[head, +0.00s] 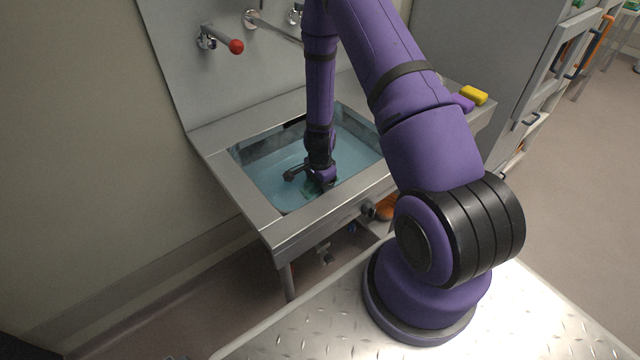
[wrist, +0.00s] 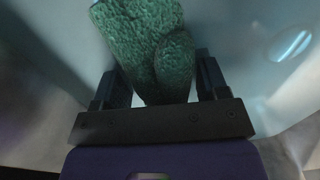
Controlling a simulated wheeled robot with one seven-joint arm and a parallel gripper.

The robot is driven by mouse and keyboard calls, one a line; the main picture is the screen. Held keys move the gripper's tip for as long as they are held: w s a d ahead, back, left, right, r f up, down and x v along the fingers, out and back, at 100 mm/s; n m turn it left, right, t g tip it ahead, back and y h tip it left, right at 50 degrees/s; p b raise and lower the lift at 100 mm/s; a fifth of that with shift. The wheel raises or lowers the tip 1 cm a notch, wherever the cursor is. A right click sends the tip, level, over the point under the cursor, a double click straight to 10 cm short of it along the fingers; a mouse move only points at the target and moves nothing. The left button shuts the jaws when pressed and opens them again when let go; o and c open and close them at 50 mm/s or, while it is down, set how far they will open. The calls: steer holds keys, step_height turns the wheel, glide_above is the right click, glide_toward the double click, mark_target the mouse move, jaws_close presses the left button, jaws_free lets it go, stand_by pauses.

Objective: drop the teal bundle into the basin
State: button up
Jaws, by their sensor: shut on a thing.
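The teal bundle (wrist: 147,45) fills the upper middle of the wrist view, a rough, towel-like dark green-teal roll. My gripper (wrist: 155,85) is shut on it, with one black finger on each side. In the head view my gripper (head: 318,188) points down inside the basin (head: 268,183), a steel sink with bluish water in it. Only a small dark green patch of the bundle (head: 310,187) shows there, mostly hidden by my gripper. I cannot tell whether the bundle touches the water or the basin floor.
A tap with a red knob (head: 236,46) and a spout (head: 272,25) stick out from the steel wall behind the basin. A yellow sponge (head: 474,95) and a purple one (head: 462,103) lie on the right ledge. A grey cabinet (head: 480,60) stands to the right.

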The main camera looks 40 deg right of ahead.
steer(key=shift+f, duration=0.45)
steer(key=o, duration=1.1)
steer(key=shift+c, duration=0.2)
